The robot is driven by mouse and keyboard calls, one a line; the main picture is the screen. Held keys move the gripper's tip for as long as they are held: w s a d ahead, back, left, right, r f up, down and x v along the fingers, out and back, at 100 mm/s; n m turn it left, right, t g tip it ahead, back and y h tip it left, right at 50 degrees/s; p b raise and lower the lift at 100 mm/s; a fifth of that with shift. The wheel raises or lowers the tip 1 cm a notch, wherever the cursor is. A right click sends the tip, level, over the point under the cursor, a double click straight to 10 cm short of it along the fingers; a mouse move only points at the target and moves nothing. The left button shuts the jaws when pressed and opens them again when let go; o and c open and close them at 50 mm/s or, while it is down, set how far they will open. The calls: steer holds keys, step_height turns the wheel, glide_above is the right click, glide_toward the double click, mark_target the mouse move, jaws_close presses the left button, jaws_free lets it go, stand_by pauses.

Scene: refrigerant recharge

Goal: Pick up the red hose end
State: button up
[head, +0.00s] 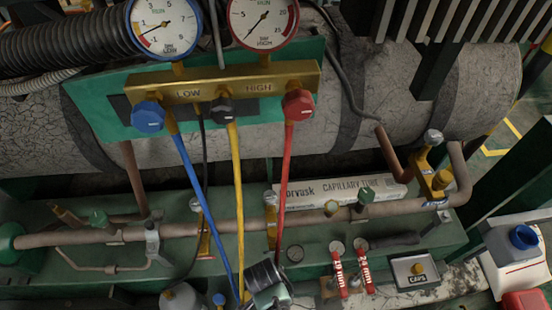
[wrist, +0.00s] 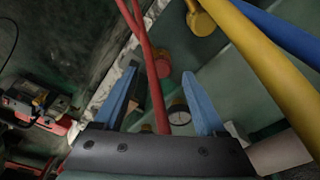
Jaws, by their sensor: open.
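The red hose (head: 286,180) hangs from below the red HIGH knob (head: 299,103) on the brass manifold (head: 225,85). It runs down towards the bottom centre, where its lower end is hidden in the head view. In the wrist view, a red hose (wrist: 155,95) passes between the two blue fingers of my gripper (wrist: 162,80). The fingers are spread apart and open, and I cannot tell whether either touches the hose. Its end is not clear there.
A yellow hose (head: 237,190) and a blue hose (head: 200,200) hang to the left of the red one. A copper pipe (head: 320,216) with valves crosses behind. A white container (head: 515,255) stands at far right.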

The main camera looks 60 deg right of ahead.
steer(key=f, duration=0.1)
steer(key=f+b, duration=0.1)
steer(key=f, duration=0.1)
steer(key=f+b, duration=0.1)
steer(key=shift+d+f, duration=0.3)
steer(key=shift+f, duration=0.05)
jaws_close()
